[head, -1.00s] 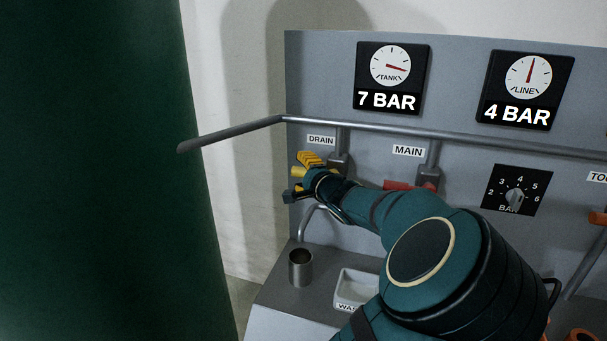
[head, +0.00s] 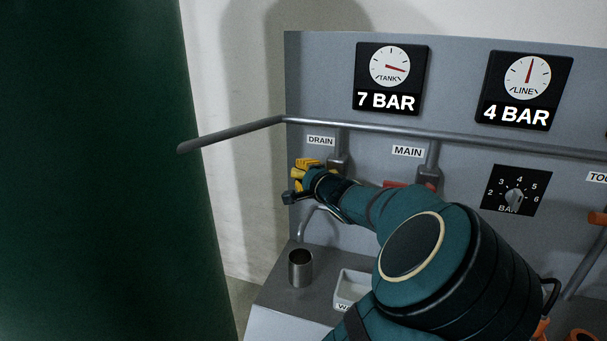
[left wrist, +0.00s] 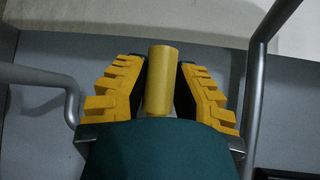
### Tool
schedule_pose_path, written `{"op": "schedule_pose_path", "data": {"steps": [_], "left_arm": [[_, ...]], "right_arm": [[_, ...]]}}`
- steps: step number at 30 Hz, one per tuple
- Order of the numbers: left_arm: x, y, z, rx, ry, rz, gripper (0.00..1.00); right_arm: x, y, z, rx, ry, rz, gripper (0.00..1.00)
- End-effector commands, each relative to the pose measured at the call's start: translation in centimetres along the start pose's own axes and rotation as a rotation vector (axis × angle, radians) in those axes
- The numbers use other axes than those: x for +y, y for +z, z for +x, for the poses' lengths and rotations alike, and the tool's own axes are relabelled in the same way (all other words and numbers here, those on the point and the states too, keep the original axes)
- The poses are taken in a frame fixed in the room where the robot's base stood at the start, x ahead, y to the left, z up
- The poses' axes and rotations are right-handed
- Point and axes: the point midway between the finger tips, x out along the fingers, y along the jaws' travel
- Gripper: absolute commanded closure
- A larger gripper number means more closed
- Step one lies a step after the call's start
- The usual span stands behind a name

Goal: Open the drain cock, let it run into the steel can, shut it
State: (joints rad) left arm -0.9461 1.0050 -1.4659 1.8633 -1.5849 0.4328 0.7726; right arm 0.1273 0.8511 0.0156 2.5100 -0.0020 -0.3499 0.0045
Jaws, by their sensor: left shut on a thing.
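The drain cock's yellow lever (head: 296,173) is at the left of the panel, under the DRAIN label (head: 321,140). My left gripper (head: 301,178) is shut on it. In the left wrist view the lever (left wrist: 160,82) stands between the two yellow ridged finger pads. The cock's body is partly hidden by my gripper. The steel can (head: 300,268) stands upright on the grey ledge, below the bent drain spout (head: 305,226). I see no stream at the spout. The can's inside is dark, so its level cannot be told. My right gripper is not in view.
A grey rail (head: 240,133) crosses the panel above the gripper and juts out left. The red MAIN lever (head: 395,184) is close to my left arm. A white tray (head: 350,287) sits right of the can. A dark green mass (head: 90,170) fills the left.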

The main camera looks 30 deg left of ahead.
Motion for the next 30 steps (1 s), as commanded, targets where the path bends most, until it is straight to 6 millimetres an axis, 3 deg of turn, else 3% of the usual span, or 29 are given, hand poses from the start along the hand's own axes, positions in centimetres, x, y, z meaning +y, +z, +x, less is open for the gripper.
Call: {"op": "schedule_pose_path", "data": {"steps": [30], "left_arm": [[5.3, -2.1, -0.6, 0.166, 0.596, -0.6, 1.0]], "right_arm": [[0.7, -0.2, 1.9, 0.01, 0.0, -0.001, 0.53]]}}
